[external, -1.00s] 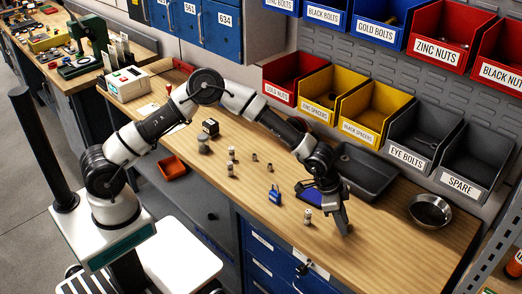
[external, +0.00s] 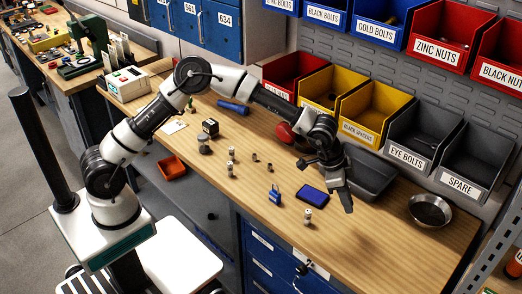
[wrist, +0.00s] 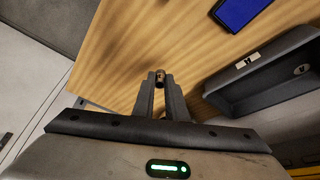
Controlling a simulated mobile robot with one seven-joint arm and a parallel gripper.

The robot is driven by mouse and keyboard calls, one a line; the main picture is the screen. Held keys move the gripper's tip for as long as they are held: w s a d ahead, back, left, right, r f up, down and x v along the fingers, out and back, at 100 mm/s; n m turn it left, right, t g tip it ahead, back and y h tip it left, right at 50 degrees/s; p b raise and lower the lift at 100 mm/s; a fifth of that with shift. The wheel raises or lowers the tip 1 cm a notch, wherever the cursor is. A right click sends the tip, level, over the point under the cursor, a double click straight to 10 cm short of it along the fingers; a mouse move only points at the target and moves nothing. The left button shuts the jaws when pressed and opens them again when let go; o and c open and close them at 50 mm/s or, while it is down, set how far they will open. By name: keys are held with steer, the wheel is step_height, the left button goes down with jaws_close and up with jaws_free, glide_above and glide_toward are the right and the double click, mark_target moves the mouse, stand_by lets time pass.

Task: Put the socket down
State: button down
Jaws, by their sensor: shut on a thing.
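My gripper (wrist: 160,88) is shut on the socket (wrist: 159,76), a small brownish metal piece between the fingertips in the wrist view. In the external view my gripper (external: 347,203) is over the right part of the wooden bench, apparently above its surface. The socket cannot be made out there. Several small metal pieces stand on the bench left of my gripper; the nearest metal piece (external: 308,216) is upright near the front edge.
A dark blue flat device (external: 313,196) lies beside my gripper, with a small blue object (external: 275,195) farther left. A dark grey tray (external: 372,178) is behind my gripper. A round metal bowl (external: 430,209) is at the right. Bare wood (external: 390,240) lies in front.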

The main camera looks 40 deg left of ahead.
steer(key=shift+r, duration=0.45)
steer(key=w+a+n+t+y+b, duration=0.3)
steer(key=a+n, duration=0.7)
steer(key=a, duration=1.7)
steer(key=shift+g, duration=0.5)
steer(key=f, duration=0.1)
steer(key=f+b, duration=0.1)
steer(key=f, duration=0.3)
steer(key=shift+w+a+f+b, duration=0.1)
steer(key=shift+w+a+b, duration=0.1)
steer(key=shift+w+b, duration=0.15)
steer(key=shift+f, duration=2.15)
steer(key=shift+f+b, duration=0.2)
steer(key=shift+b, duration=0.2)
steer(key=c, duration=1.8)
jaws_free()
steer(key=shift+o, duration=0.2)
